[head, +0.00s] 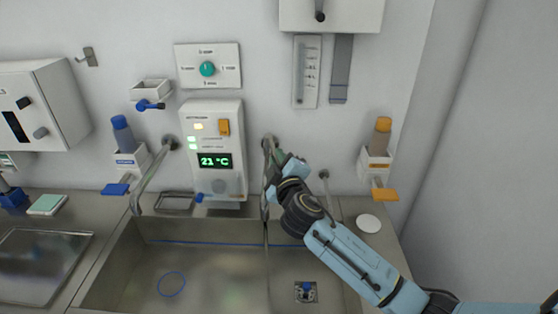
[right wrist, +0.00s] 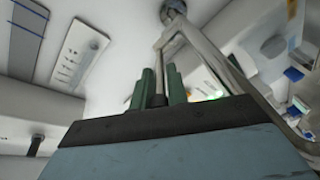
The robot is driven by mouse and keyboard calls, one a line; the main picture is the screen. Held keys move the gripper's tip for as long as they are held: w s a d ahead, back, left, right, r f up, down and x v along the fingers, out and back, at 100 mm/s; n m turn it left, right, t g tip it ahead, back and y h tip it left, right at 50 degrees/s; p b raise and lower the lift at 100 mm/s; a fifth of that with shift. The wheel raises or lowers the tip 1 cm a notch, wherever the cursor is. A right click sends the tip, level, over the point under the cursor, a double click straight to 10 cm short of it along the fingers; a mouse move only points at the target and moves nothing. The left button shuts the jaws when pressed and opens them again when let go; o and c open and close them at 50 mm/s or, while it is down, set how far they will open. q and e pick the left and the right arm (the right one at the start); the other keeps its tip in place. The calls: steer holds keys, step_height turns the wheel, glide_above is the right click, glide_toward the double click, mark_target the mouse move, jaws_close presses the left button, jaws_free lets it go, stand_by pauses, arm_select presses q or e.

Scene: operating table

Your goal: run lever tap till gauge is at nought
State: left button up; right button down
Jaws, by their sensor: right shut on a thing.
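The tap (head: 265,185) is a grey metal pipe that comes out of the wall right of the display unit and bends down over the sink. My right gripper (head: 281,166) is at the top of this tap. In the right wrist view, its green fingers (right wrist: 159,88) are shut on the thin tap lever (right wrist: 159,72). A thin streak (head: 267,262) below the spout looks like running water. The gauge (head: 306,72) is a pale upright scale on the wall, also in the right wrist view (right wrist: 80,52); its reading is too small to tell. My left gripper is out of view.
The steel sink (head: 215,255) lies below, with a blue ring (head: 171,285) and a drain (head: 306,292). A second pipe spout (head: 152,178) stands left of the display unit (head: 213,150), which reads 21 °C. Bottle dispensers (head: 123,150) and (head: 376,160) flank the sink.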

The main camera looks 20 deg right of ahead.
steer(key=c, duration=1.5)
jaws_free()
steer(key=s, duration=0.4)
steer(key=s+a+b, duration=0.1)
steer(key=s, duration=0.3)
steer(key=s+a+b, duration=0.1)
steer(key=s, duration=0.4)
steer(key=shift+s+a, duration=0.1)
steer(key=shift+a, duration=0.05)
